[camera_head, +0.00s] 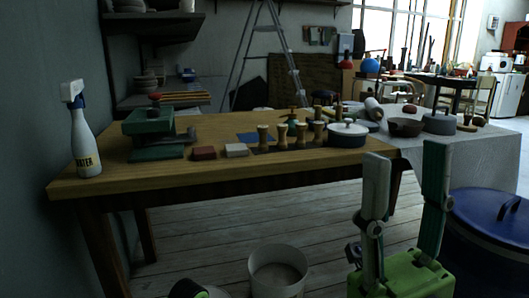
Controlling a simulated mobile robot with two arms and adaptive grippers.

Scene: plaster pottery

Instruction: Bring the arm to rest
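My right gripper (407,160) rises from the bottom right in the head view. Its green body is at the bottom edge and its two grey fingers point up. The fingers stand well apart with nothing between them, so it is open and empty. It is in front of the right part of the wooden table (230,178), and I see no contact with it. My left gripper does not show clearly. A dark rounded part with a bit of green at the bottom edge is too cut off to identify.
A white spray bottle (84,140), a green press-like tool (150,125), wooden stamps and a lidded pot (347,134) stand on the table. A white bucket (277,273) is on the floor left of my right gripper. A blue lidded bin (490,215) is close on its right.

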